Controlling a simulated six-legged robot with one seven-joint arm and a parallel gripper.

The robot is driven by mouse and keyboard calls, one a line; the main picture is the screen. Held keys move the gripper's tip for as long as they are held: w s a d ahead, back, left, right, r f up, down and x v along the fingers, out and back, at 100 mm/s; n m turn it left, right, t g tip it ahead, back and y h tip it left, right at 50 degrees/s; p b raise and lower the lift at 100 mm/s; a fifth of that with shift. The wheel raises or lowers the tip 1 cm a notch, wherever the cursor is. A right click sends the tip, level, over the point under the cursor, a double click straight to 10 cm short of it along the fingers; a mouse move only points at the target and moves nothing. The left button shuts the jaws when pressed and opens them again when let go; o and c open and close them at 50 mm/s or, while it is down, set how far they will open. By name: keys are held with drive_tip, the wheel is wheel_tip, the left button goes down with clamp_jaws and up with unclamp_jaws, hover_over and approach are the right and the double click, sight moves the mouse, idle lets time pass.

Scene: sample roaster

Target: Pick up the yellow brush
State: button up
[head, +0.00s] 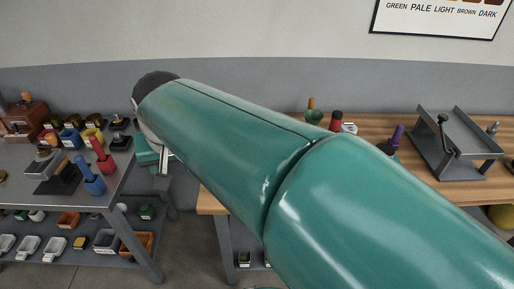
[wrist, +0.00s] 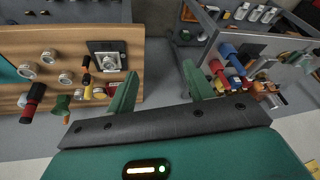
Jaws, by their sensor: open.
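In the wrist view a small upright tool with an orange-and-black handle and a yellow lower part (wrist: 87,92), which looks like the yellow brush, is on the wooden bench (wrist: 20,45), left of my gripper. I cannot pick it out in the head view, where my arm covers much of the bench. My gripper (wrist: 159,74) is open, its two green fingers apart with nothing between them. In the head view my gripper (head: 160,158) hangs partly behind my arm, over the gap between the two tables.
A green brush with an orange handle (head: 313,114), a red-and-black one (head: 336,121) and a purple-handled one (head: 396,138) stand on the bench. A metal tray stand (head: 460,160) is at right.

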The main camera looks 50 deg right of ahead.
drive_tip(key=w+d+f+m+g, duration=0.1)
drive_tip(key=w+d+m, duration=0.4)
drive_tip(key=d, duration=0.4)
drive_tip(key=w+d+f+m+g, duration=0.1)
drive_tip(key=w+d+m, duration=0.35)
drive_tip(key=d, duration=0.55)
drive_tip(key=s+d+f+m, duration=0.1)
drive_tip(key=d+f+m, duration=0.2)
drive_tip(key=d, duration=0.4)
drive_tip(key=s+d+f+m+g, duration=0.1)
drive_tip(key=d+f+m, duration=0.2)
drive_tip(key=d, duration=0.5)
drive_tip(key=d+f+m+g+y, duration=0.1)
drive_tip(key=d+f+m, duration=0.2)
drive_tip(key=d, duration=0.4)
drive_tip(key=shift+s+d+f+m, duration=0.25)
drive_tip(key=shift+s+m, duration=0.15)
drive_tip(key=shift+m, duration=0.35)
drive_tip(key=shift+s+d+f, duration=0.1)
drive_tip(key=shift+d+f, duration=0.1)
drive_tip(key=shift+f, duration=0.05)
wheel_tip(320, 180, down, 13)
drive_tip(key=shift+f, duration=0.2)
drive_tip(key=shift+r, duration=0.1)
drive_tip(key=c, duration=1.1)
